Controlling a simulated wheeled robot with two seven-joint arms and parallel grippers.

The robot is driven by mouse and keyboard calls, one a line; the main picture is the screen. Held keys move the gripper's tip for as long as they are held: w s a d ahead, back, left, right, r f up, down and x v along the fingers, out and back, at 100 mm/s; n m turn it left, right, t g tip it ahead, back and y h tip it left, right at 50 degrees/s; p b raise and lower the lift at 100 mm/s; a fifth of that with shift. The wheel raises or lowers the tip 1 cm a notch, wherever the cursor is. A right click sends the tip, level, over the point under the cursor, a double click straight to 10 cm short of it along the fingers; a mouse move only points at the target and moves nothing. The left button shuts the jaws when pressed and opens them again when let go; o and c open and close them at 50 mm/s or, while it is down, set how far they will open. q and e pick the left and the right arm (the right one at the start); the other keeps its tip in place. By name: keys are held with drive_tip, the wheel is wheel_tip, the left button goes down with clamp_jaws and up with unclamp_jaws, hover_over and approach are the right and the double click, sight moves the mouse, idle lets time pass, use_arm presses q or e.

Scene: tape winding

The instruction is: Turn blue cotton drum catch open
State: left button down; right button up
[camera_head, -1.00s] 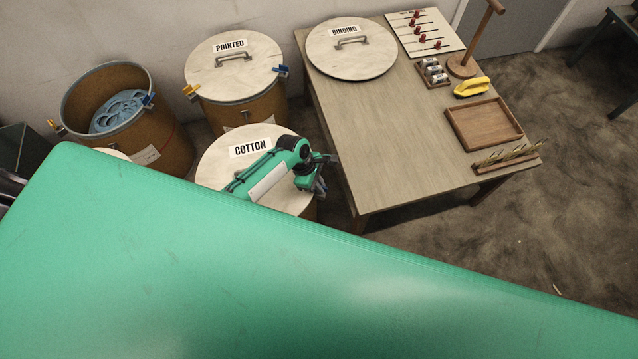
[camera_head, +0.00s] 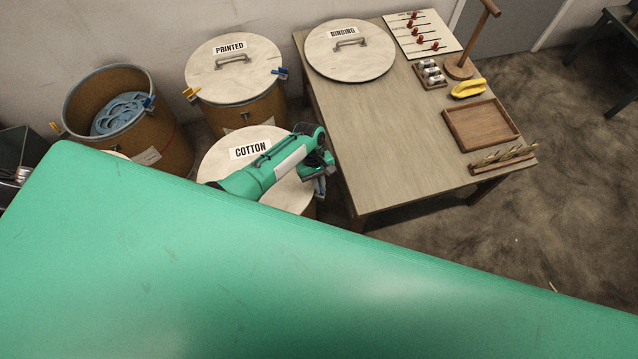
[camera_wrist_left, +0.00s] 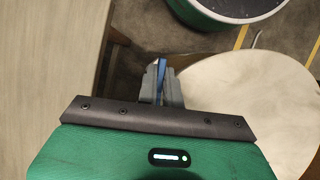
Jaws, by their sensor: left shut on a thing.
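The cotton drum, with its round pale lid (camera_head: 225,155) labelled COTTON, stands left of the table in the head view. The lid also shows at the right in the left wrist view (camera_wrist_left: 245,95). My left gripper (camera_head: 320,187) is at the right edge of this lid, and my green wrist covers part of the lid. In the left wrist view my left gripper (camera_wrist_left: 161,88) is shut on the blue catch (camera_wrist_left: 160,75), a narrow blue strip between the fingers. Most of the catch is hidden by the fingers. My right gripper is not in view.
The table (camera_head: 370,130) stands close right of the drum, carrying the BINDING lid (camera_head: 350,62), a wooden tray (camera_head: 480,127) and a yellow tool (camera_head: 468,89). The PRINTED drum (camera_head: 235,85) and an open drum (camera_head: 170,140) stand behind and left. A large green surface fills the foreground.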

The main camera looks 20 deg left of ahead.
use_arm(q)
drive_tip(key=m, duration=0.2)
drive_tip(key=m+g+y, duration=0.1)
drive_tip(key=m, duration=0.1)
drive_tip(key=shift+w+d+m+y, duration=0.1)
drive_tip(key=shift+d+m+y, duration=0.1)
drive_tip(key=shift+m+y, duration=0.1)
drive_tip(key=shift+d+m+y, duration=0.1)
drive_tip(key=shift+m+y, duration=0.5)
drive_tip(key=shift+m, duration=1)
drive_tip(key=c, duration=1.6)
unclamp_jaws()
drive_tip(key=shift+o, duration=0.2)
drive_tip(key=v, duration=1.4)
drive_tip(key=shift+f, duration=0.15)
